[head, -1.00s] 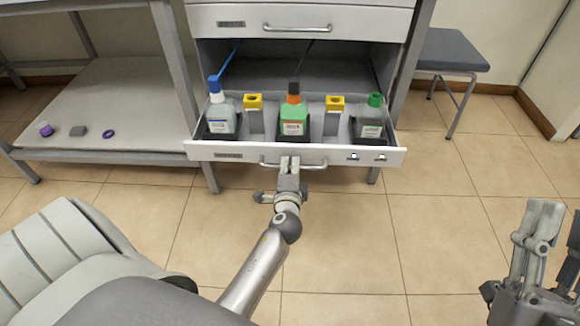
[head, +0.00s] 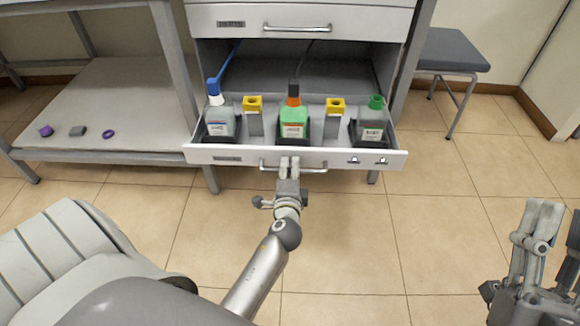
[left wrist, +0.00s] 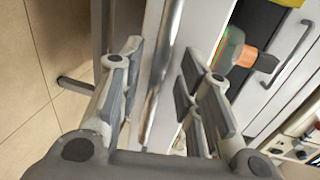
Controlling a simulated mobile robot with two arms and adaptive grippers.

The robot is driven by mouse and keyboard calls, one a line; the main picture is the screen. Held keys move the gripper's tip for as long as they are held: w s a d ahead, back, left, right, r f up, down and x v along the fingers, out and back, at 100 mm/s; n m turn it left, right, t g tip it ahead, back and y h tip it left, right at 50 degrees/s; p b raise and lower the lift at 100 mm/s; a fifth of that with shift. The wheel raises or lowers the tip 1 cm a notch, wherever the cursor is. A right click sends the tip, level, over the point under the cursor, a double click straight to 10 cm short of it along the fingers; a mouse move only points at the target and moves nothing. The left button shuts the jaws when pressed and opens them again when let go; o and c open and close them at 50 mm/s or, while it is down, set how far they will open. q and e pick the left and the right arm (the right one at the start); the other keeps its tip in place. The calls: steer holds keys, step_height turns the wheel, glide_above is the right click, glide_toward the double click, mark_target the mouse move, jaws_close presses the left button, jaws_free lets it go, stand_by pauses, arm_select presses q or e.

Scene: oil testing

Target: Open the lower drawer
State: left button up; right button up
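The lower drawer (head: 235,154) is pulled out of the cabinet, with its inside and the bottles in it showing. Its silver bar handle (head: 263,166) runs across the front; in the left wrist view the bar (left wrist: 163,80) passes between my fingers. My left gripper (head: 289,166) is at the middle of that handle, its fingers on either side of the bar and drawn in around it. Small gaps beside the bar seem to show in the left wrist view, so firm contact is hard to see. My right gripper (head: 538,225) is at the lower right, away from the drawer; its fingertip gap is unclear.
The drawer holds a blue-capped bottle (head: 219,122), a green bottle (head: 293,117), a green-capped bottle (head: 372,125) and yellow-topped holders. A closed upper drawer (head: 355,22) is above. A shelf (head: 125,105) stands left, a stool (head: 452,50) right. Floor in front is clear.

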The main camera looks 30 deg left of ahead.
arm_select(q)
steer(key=v, duration=0.5)
steer(key=shift+s+d, duration=0.15)
steer(key=shift+s, duration=0.2)
